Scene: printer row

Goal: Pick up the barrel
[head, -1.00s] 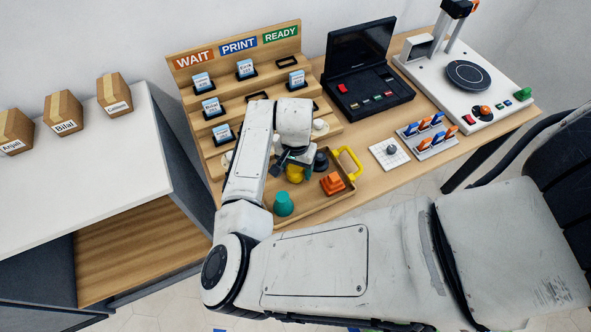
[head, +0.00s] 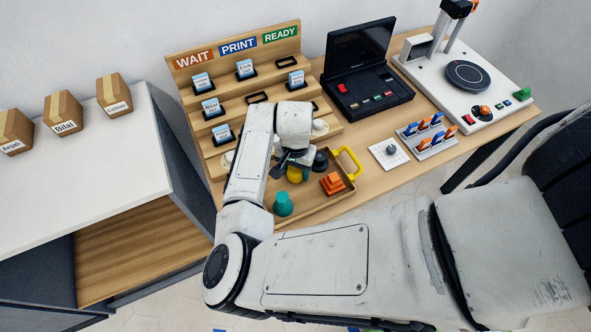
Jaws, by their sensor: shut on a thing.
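A small yellow rounded piece (head: 295,175), which looks like the barrel, is in the wooden tray (head: 318,211) on the desk. My gripper (head: 294,165) comes down over it from above and is shut on it. My wrist and the dark fingers hide its upper part, and I cannot tell whether its base touches the tray floor. A teal tapered piece (head: 283,204) stands at the front left of the tray. An orange stepped piece (head: 333,183) is to the right, and a dark round piece (head: 321,161) is just behind the gripper's right side.
A black laptop-like console (head: 368,75), a switch strip (head: 427,131) and a printer (head: 467,90) are to the right. Boxes stand on the left cabinet (head: 75,180).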

